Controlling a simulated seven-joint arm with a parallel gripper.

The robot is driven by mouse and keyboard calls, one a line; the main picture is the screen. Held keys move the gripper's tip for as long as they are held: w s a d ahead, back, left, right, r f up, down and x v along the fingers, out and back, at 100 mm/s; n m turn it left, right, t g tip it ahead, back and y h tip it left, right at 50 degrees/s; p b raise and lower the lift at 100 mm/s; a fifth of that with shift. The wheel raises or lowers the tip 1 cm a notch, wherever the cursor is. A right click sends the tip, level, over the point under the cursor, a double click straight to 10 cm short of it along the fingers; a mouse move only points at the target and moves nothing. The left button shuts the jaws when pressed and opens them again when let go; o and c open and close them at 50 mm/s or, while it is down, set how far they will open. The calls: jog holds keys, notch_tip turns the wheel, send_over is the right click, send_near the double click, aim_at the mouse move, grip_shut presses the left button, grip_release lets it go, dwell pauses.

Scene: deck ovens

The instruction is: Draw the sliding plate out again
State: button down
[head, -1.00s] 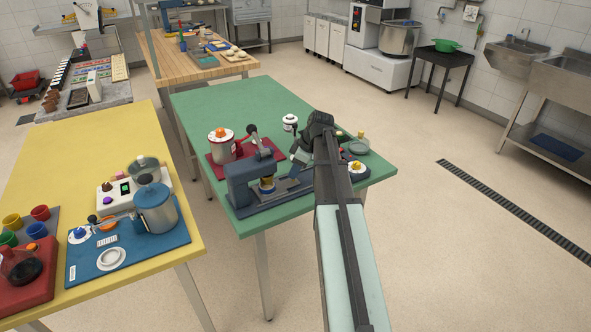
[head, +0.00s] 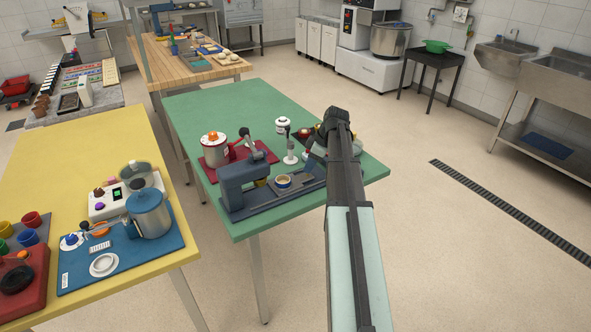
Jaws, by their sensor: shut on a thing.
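The blue-grey press (head: 240,186) stands on the green table, its head at the left end of a long base. The sliding plate (head: 302,184) lies on the base track, to the right of the press head. A small round brass-and-blue cup (head: 283,182) sits on it, clear of the head. My gripper (head: 313,166) is low at the plate's right end, shut on it. My arm hides the fingertips and the plate's far right end.
A red mat with a steel pot (head: 215,150) lies behind the press. A white stand (head: 290,152) is close left of my gripper. Small items on a dark mat sit partly behind my arm. The yellow table (head: 92,150) is to the left. The green table's front right is clear.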

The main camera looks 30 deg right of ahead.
jog(key=d, duration=0.6)
jog(key=shift+d, duration=0.1)
jog(key=c, duration=0.9)
grip_release()
jog(key=v, duration=1.3)
jog(key=shift+r, duration=0.4)
jog(key=shift+s, duration=0.1)
